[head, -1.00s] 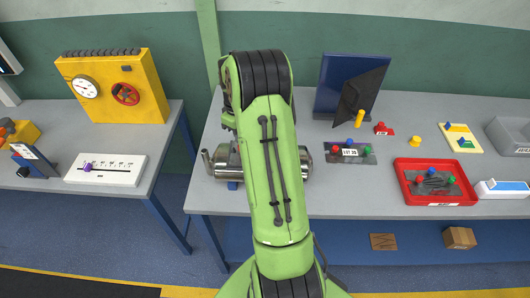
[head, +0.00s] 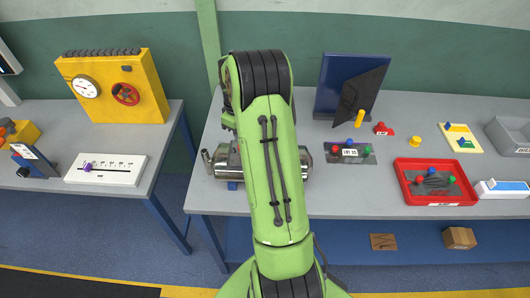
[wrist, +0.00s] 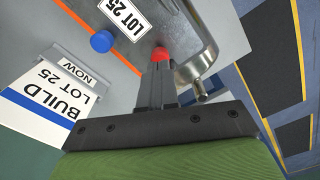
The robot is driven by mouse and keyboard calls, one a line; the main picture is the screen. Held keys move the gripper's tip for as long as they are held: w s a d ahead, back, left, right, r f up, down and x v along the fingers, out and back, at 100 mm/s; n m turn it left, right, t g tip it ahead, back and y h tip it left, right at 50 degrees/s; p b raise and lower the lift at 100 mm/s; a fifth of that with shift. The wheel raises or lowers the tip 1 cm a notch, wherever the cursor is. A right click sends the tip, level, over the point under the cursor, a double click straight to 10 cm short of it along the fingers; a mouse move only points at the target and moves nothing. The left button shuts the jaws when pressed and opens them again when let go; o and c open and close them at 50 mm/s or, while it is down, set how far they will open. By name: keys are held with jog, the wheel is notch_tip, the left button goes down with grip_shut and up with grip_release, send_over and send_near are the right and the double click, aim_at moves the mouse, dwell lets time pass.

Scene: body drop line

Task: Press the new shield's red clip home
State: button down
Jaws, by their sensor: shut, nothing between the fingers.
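In the wrist view, a red clip (wrist: 161,53) shows right at the tips of my gripper (wrist: 158,68). My gripper is shut and empty, and I cannot tell whether the tips touch the clip. A blue clip (wrist: 102,41) sits to the left on a grey metal surface, near a white "LOT 25" label (wrist: 124,17). This grey surface (wrist: 85,15) appears to be the shield. In the head view my own arm hides my gripper and this red clip. A metal canister with a pipe (head: 221,163) shows on both sides of the arm.
A "BUILD LOT 25 NOW" sign (wrist: 42,97) stands at the left in the wrist view. A curved metal pipe (wrist: 207,60) is close on the right. In the head view, a labelled plate with coloured clips (head: 369,159) and a red tray (head: 471,197) lie right of my arm.

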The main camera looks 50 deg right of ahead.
jog(key=shift+f+b, duration=0.85)
jog(key=shift+f, duration=0.35)
jog(key=c, duration=1.8)
grip_release()
jog(key=o, duration=0.6)
jog(key=shift+o, duration=0.2)
jog(key=shift+r, duration=0.1)
notch_tip(320, 180, up, 6)
jog(key=p, duration=0.5)
jog(key=shift+r, duration=0.1)
